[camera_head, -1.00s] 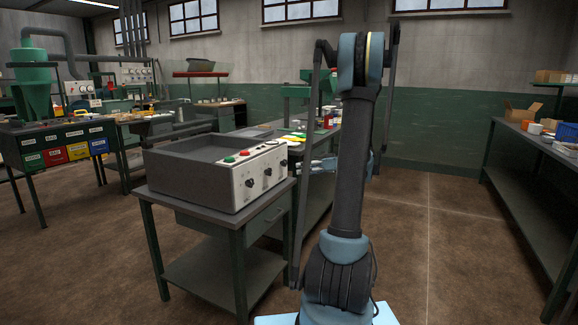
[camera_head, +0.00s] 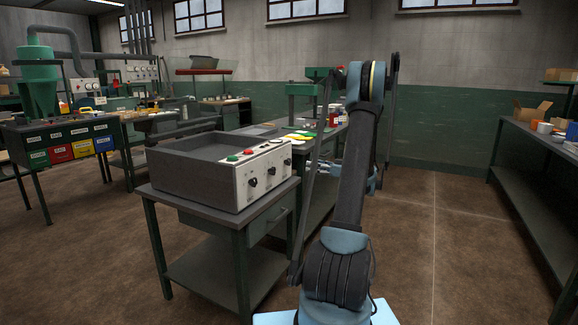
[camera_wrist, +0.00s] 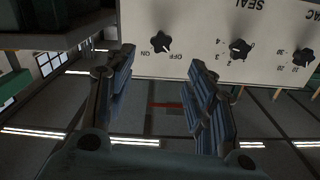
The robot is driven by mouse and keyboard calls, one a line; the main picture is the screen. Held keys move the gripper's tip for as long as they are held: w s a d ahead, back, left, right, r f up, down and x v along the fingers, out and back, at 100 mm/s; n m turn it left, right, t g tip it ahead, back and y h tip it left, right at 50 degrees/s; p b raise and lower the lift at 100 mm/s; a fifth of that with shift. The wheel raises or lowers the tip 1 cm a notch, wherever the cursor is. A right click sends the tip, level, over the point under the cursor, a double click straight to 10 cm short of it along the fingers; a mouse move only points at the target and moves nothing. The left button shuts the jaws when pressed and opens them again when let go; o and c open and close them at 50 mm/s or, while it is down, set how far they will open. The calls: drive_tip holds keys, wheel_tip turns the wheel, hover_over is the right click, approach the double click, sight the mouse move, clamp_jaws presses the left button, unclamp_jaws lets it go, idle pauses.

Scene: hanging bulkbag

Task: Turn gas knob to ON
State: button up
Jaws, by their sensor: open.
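The ON/OFF knob (camera_wrist: 160,43) is a small black knob on a pale control panel (camera_wrist: 210,70), seen upside down in the wrist view. ON reads to its left and OFF to its right; I cannot tell exactly where its pointer sits. No gas label is visible. My gripper (camera_wrist: 160,88) is open and empty, its fingers apart below the knob in the picture and not touching it. In the head view the panel is the front of a grey box machine (camera_head: 190,180), and the farthest right knob (camera_head: 288,162) appears to be this one.
The SEAL knob (camera_wrist: 240,48) and the VAC knob (camera_wrist: 302,57) sit beside it on the panel. The machine stands on a dark table (camera_head: 205,218). A cluttered bench stands behind it, and another bench (camera_head: 530,160) is at the right. Floor between is clear.

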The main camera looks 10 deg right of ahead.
sight(290, 162)
drive_tip(key=x, duration=1.2)
drive_tip(key=shift+w+a, duration=0.15)
